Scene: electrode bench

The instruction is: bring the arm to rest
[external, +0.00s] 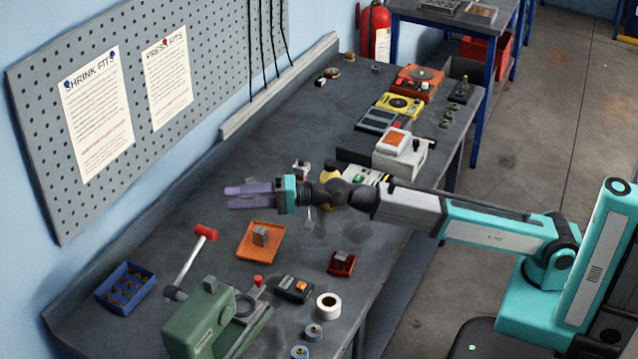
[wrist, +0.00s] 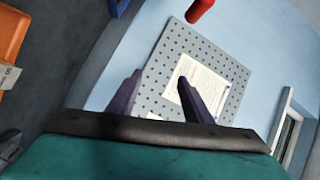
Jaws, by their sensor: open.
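My arm reaches from the right over the bench in the external view. My gripper (external: 250,195) has purple fingers and points left toward the pegboard wall, above the bench. In the wrist view my gripper (wrist: 158,95) shows two dark fingers spread apart with nothing between them; the pegboard (wrist: 212,75) and a white sheet (wrist: 205,88) lie beyond. The gripper is open, empty and apart from the objects on the bench.
Below the gripper, an orange tray (external: 279,248) holds a grey block (external: 260,236). A red-handled lever (external: 205,233) rises from a green press (external: 200,325). A blue box (external: 108,300) of small parts, a dark red bin (external: 341,268) and a white roll (external: 328,306) stand nearby. Instruments line the far bench.

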